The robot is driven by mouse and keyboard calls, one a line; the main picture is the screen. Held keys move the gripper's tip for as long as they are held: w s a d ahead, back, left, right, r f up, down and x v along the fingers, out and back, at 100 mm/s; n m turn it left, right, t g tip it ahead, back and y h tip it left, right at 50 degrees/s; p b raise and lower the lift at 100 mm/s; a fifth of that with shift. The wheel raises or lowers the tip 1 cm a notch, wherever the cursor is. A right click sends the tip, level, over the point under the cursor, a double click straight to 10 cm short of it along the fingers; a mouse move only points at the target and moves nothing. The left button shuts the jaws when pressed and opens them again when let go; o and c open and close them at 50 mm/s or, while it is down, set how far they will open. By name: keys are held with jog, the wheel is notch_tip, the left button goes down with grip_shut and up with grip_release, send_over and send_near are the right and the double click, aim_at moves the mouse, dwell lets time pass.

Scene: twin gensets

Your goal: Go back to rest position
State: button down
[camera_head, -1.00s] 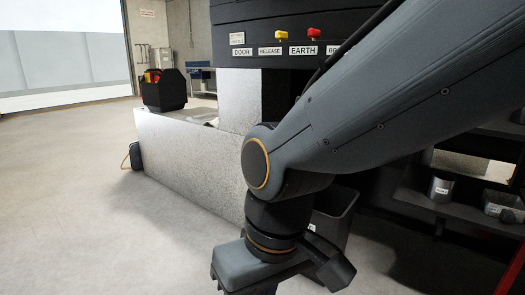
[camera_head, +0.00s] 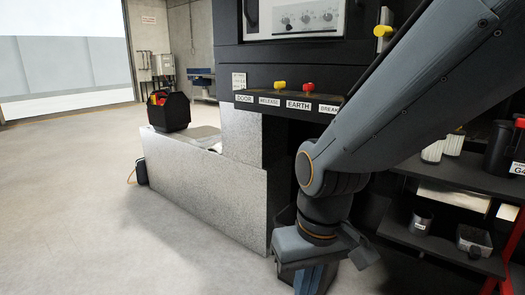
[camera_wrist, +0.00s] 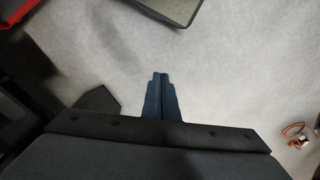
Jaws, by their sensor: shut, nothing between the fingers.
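My gripper (camera_wrist: 160,78) shows in the wrist view with its two blue fingers pressed together and nothing between them. It points down over bare pale floor. In the head view my arm comes in from the upper right, bends at the elbow and hangs down, with the wrist at the bottom centre-right. The blue fingers are partly cut off there by the bottom edge of the picture.
A dark cabinet with a labelled ledge (camera_head: 290,102) bearing a yellow and a red knob stands behind my arm. A grey panel (camera_head: 205,190) runs left of it, with a black tote (camera_head: 169,111) on top. Dark shelves (camera_head: 440,247) with cups stand at right. The left floor is clear.

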jog(key=s+d+r+m+h+p, duration=0.1)
jog(key=s+d+r+m+p, duration=0.1)
jog(key=d+r+p, duration=1)
jog(key=shift+s+r+m+p, duration=0.2)
jog(key=shift+r+m+p, duration=0.6)
jog(key=shift+r+p, duration=1.85)
